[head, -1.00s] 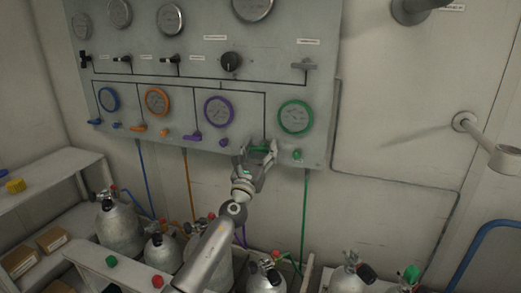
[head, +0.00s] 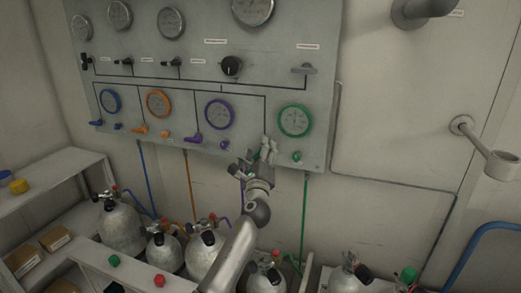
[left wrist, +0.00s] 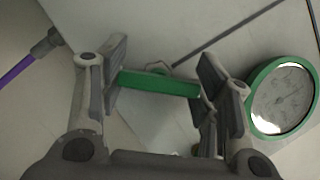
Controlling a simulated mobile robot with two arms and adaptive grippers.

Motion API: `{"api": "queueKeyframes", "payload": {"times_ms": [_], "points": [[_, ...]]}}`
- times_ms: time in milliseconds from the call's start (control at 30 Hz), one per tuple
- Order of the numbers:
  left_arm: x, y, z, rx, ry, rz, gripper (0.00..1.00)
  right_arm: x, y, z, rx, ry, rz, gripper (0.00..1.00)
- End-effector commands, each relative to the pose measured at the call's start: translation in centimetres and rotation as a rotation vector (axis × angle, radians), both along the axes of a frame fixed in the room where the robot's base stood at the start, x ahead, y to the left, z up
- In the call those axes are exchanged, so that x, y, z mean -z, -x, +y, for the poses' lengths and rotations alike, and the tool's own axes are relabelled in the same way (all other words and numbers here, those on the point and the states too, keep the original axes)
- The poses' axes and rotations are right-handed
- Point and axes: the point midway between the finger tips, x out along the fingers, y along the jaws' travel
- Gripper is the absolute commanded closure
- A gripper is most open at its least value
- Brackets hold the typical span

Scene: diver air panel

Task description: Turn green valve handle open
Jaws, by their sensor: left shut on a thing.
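The green valve handle (left wrist: 160,84) is a flat green bar in the left wrist view, lying between the two finger pads of my left gripper (left wrist: 163,82). In the head view my left gripper (head: 265,152) is at the panel's lower edge, below and left of the green-rimmed gauge (head: 294,120). It is shut on the green handle, with a pad at each end of the bar. In the head view the fingers mostly hide the handle. The green gauge also shows at the right of the left wrist view (left wrist: 282,98). My right gripper is out of view.
The grey panel (head: 265,75) carries blue, orange and purple gauges (head: 218,114) with matching handles to the left. A small green knob (head: 297,156) sits right of my gripper. Several grey cylinders (head: 121,228) stand below. A wall pipe bracket (head: 480,145) is at the right.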

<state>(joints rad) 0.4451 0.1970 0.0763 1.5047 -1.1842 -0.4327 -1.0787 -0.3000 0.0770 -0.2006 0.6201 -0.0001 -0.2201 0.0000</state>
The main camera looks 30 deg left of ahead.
Motion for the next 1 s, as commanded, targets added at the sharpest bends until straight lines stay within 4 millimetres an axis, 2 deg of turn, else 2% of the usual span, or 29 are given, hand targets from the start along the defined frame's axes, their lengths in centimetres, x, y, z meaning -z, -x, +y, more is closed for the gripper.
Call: {"api": "queueKeyframes", "payload": {"times_ms": [500, 1000], "points": [[-0.1, 0.0, 0.0, 0.000, 0.422, -0.100, 0.66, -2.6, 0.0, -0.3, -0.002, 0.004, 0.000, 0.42], [0.2, 0.0, 0.0, 0.000, 0.571, -0.135, 0.66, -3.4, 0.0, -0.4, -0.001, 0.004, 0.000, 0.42]]}}
